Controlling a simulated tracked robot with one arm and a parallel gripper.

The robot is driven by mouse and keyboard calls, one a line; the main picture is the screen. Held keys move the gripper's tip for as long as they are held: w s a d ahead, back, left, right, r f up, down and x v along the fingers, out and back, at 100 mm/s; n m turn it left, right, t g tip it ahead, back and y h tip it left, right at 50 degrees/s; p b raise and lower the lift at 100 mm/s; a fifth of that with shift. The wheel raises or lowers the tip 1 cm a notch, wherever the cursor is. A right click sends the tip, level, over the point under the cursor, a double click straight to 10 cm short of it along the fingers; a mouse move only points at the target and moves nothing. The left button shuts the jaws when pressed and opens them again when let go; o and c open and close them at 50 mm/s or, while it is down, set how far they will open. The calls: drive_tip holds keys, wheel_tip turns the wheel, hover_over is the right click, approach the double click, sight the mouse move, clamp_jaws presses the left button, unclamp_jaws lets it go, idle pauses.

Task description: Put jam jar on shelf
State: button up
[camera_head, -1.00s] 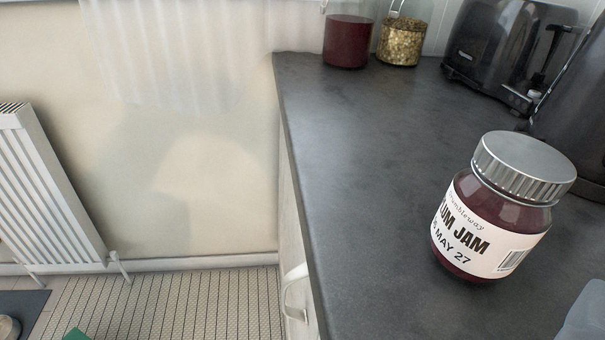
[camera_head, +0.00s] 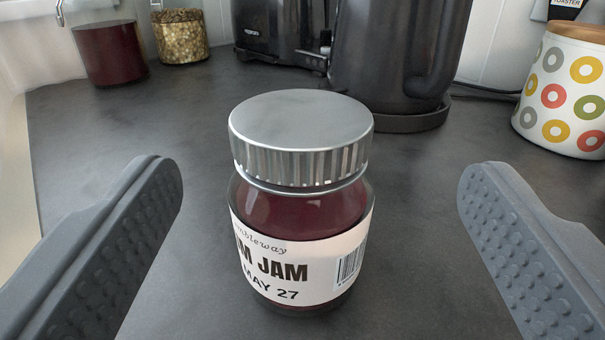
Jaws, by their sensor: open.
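The jam jar (camera_head: 300,215) stands upright on the dark grey counter in the middle of the view. It has a silver ribbed lid, dark red contents and a white label with black print and a barcode. My gripper (camera_head: 320,185) is open, with one grey studded finger on each side of the jar. There is a clear gap between each finger and the jar, wider on the right. No shelf can be made out in this view.
On the counter (camera_head: 420,235) behind the jar are a dark red jar (camera_head: 110,55), a jar of grains (camera_head: 181,36), a black toaster (camera_head: 270,25), a black kettle (camera_head: 395,55) and a dotted canister (camera_head: 562,95). Counter around the jam jar is clear.

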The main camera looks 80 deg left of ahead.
sight(295, 161)
drive_tip(key=shift+s+x, duration=0.2)
drive_tip(key=shift+x, duration=0.9)
drive_tip(key=shift+s+x, duration=0.25)
drive_tip(key=shift+x, duration=0.8)
drive_tip(key=shift+w+a, duration=0.2)
drive_tip(key=shift+a, duration=0.45)
clamp_jaws()
